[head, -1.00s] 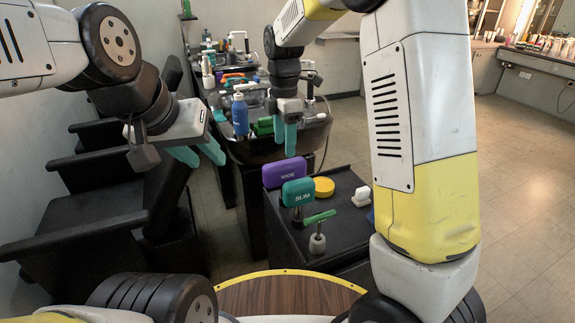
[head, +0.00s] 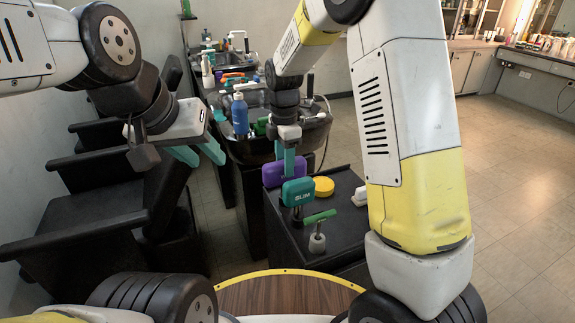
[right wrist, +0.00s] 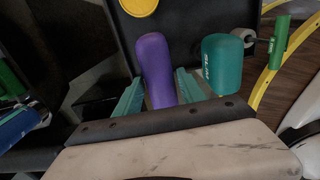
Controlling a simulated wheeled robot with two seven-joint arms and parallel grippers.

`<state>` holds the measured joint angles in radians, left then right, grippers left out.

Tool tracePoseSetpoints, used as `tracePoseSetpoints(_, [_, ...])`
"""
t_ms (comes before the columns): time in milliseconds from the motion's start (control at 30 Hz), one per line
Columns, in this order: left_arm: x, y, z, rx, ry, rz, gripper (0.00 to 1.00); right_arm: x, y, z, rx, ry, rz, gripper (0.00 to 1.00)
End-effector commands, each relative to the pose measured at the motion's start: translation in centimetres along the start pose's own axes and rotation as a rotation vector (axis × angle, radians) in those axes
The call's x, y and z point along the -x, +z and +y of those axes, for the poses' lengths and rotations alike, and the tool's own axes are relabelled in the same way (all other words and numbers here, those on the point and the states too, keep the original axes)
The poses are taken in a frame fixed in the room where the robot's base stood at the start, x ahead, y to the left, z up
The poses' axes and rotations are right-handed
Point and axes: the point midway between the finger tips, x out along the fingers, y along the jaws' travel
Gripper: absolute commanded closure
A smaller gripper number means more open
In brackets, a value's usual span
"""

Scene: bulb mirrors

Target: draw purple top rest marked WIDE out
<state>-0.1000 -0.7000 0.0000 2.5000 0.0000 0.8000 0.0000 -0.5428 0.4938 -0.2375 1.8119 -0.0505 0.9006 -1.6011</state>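The purple-topped rest (head: 268,176) stands on the black cabinet top in the head view, behind the teal rest marked SLIM (head: 298,192). Its marking is hidden now behind my right gripper. My right gripper (head: 286,163) points down at the purple top. In the right wrist view the purple top (right wrist: 154,62) lies between the two teal fingers, which are open with what looks like a small gap on each side. The teal rest (right wrist: 222,62) is just outside the right-hand finger. My left gripper (head: 202,155) is open and empty, off to the left over the dark chairs.
The black cabinet top (head: 345,222) also holds a yellow round thing (head: 324,186), a white item (head: 361,196) and a green-handled tool (head: 319,217) in a grey holder. A basin and bottles, one blue (head: 240,114), stand behind. Open floor lies to the right.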

Motion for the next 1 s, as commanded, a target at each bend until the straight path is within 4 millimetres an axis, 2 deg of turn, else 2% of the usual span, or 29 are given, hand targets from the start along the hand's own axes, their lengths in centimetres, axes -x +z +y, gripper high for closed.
tracePoseSetpoints(33, [0.0, 0.0, 0.0, 0.0, 0.0, 0.0, 0.64, 0.02, 0.0, 0.01, 0.0, 0.0, 0.0, 0.65])
tracePoseSetpoints(200, [0.0, 0.0, 0.0, 0.0, 0.0, 0.0, 0.64, 0.03, 0.0, 0.01, 0.0, 0.0, 0.0, 0.99])
tracePoseSetpoints(233, [0.0, 0.0, 0.0, 0.0, 0.0, 0.0, 0.64, 0.04, 0.0, 0.01, 0.0, 0.0, 0.0, 1.0])
tracePoseSetpoints(1000, [0.0, 0.0, 0.0, 0.0, 0.0, 0.0, 0.64, 0.75, 0.0, 0.05, 0.0, 0.002, 0.0, 1.0])
